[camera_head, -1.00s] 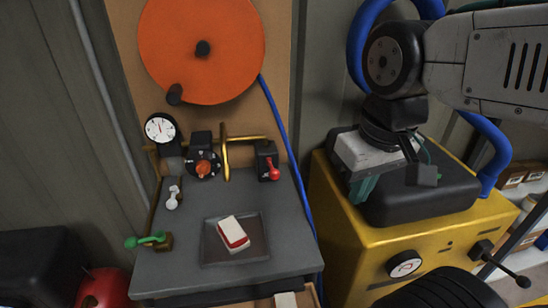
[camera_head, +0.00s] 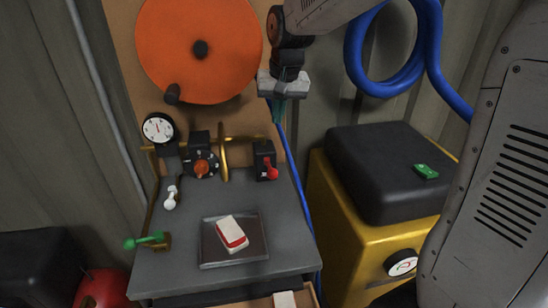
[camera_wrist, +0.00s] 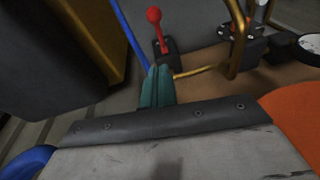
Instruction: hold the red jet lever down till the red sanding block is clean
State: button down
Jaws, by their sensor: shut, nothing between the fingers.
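The red jet lever (camera_head: 269,170) sits on a black box at the back right of the grey bench. Its red knob also shows in the wrist view (camera_wrist: 153,15), beyond my fingertips. The red sanding block (camera_head: 232,232) lies in a shallow dark tray (camera_head: 206,256); white covers much of its top, with red showing along the front edge and side. My gripper (camera_head: 279,118) hangs above and behind the lever, its teal fingers pointing down, apart from it. In the wrist view the fingers (camera_wrist: 157,85) are together and empty.
A brass pipe (camera_head: 223,160) rises beside the red lever. An orange reel (camera_head: 200,50) hangs behind; a yellow machine (camera_head: 350,240) stands right.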

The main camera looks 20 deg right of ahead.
send_over(270, 167)
jog(key=s+x, duration=0.2)
jog(key=x, duration=0.7)
jog(key=f, duration=0.1)
jog(key=s+f, duration=0.2)
jog(key=shift+d+f, duration=0.25)
jog(key=shift+s+a+f, duration=0.1)
jog(key=shift+s+f, duration=0.15)
jog(key=shift+f, duration=0.15)
